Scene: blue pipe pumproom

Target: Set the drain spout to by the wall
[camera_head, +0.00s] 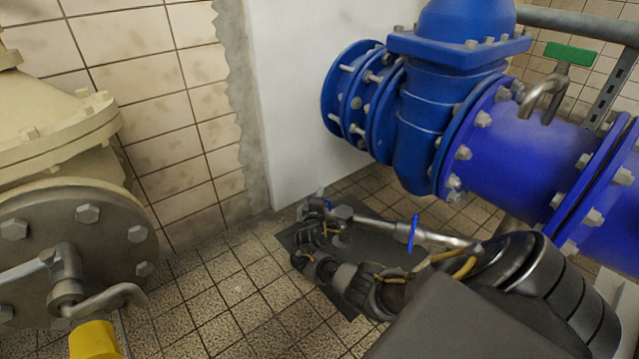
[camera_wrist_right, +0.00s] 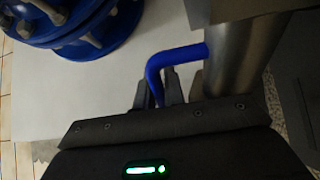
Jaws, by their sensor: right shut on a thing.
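In the right wrist view a blue bent handle (camera_wrist_right: 178,55) joins a metal cylinder (camera_wrist_right: 232,62). My right gripper (camera_wrist_right: 158,95) is shut on that handle's lower leg. In the head view my own wrist partly hides the grip. My left gripper is out of view.
A dark plate (camera_head: 375,245) lies on the tiled floor below the pipe. Large blue flanged pipework (camera_head: 520,135) hangs above my right arm. A beige flanged body (camera_head: 45,115) stands at left, with a metal lever (camera_head: 110,298) and yellow part (camera_head: 95,340). Floor (camera_head: 225,295) between is clear.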

